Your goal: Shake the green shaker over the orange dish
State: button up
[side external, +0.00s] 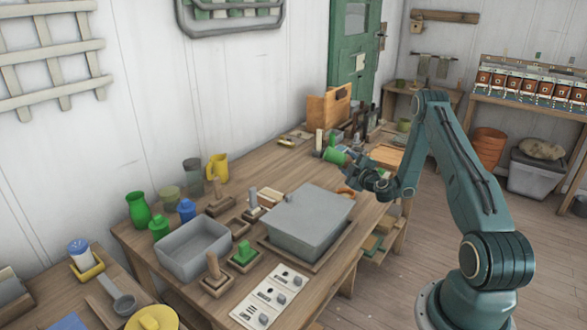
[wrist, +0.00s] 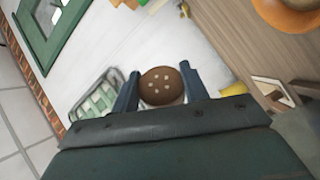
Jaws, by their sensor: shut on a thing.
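My gripper (side external: 350,163) is shut on the green shaker (side external: 334,155) and holds it tilted above the far part of the workbench. In the wrist view the shaker's round brown top with pale holes (wrist: 162,85) shows between the two fingers of my gripper (wrist: 160,90). The green body is mostly hidden there. An orange rim (side external: 346,192), likely the orange dish, shows low beside my wrist in the side view, mostly hidden. A round orange thing (wrist: 288,14) shows at the top right of the wrist view, cut off by the edge.
A grey lidded box (side external: 306,215) stands on the bench in front of my gripper, beside an open grey bin (side external: 193,250). A wooden box (side external: 328,107) and small tools stand behind. Green and blue vessels and a yellow jug (side external: 217,167) line the left side.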

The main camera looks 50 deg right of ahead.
jog(key=shift+f, duration=0.75)
jog(key=shift+r, duration=1.8)
jog(key=shift+f, duration=0.1)
jog(key=shift+f, duration=1.7)
jog(key=shift+w+a, duration=0.1)
